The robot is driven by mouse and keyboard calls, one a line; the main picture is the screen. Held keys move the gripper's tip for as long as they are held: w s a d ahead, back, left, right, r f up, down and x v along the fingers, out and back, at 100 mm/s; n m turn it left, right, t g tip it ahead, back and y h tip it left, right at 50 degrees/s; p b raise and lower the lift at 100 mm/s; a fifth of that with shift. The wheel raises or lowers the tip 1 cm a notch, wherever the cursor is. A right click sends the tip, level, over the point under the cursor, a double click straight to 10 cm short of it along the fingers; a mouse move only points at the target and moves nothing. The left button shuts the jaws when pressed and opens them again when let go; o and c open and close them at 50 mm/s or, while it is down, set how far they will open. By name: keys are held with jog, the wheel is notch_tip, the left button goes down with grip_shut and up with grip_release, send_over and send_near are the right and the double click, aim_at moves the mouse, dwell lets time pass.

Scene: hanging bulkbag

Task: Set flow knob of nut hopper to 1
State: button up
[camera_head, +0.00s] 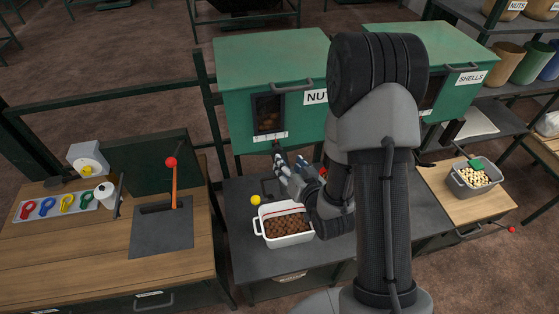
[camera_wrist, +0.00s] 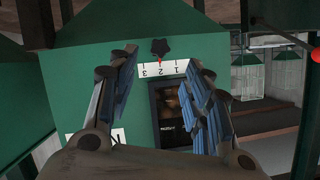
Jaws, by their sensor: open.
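The green nut hopper (camera_head: 235,105) stands at the back centre, its NUTS label partly hidden by my arm. It also fills the middle of the wrist view (camera_wrist: 75,80). The dark flow knob (camera_wrist: 159,46) sits beside a white scale strip (camera_wrist: 166,69) marked 1, 2 and 3. Its small red pointer appears to be at 2. The strip also shows below the hopper's window in the head view (camera_head: 270,137). My gripper (camera_head: 283,168) is open and empty in front of the hopper's lower front. In the wrist view, the knob lies beyond and between my open fingers (camera_wrist: 163,72).
A white tub (camera_head: 287,240) of brown nuts stands below my gripper, with a yellow ball (camera_head: 255,199) close by. A red-topped lever (camera_head: 173,185) rises from the left bench. The shells hopper (camera_head: 455,55) and a grey tub (camera_head: 463,187) are at right.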

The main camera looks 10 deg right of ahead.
aim_at(278, 151)
jog(key=x, duration=0.9)
jog(key=shift+w+p, duration=0.2)
jog(key=shift+p, duration=0.1)
jog(key=shift+c, duration=0.5)
grip_shut()
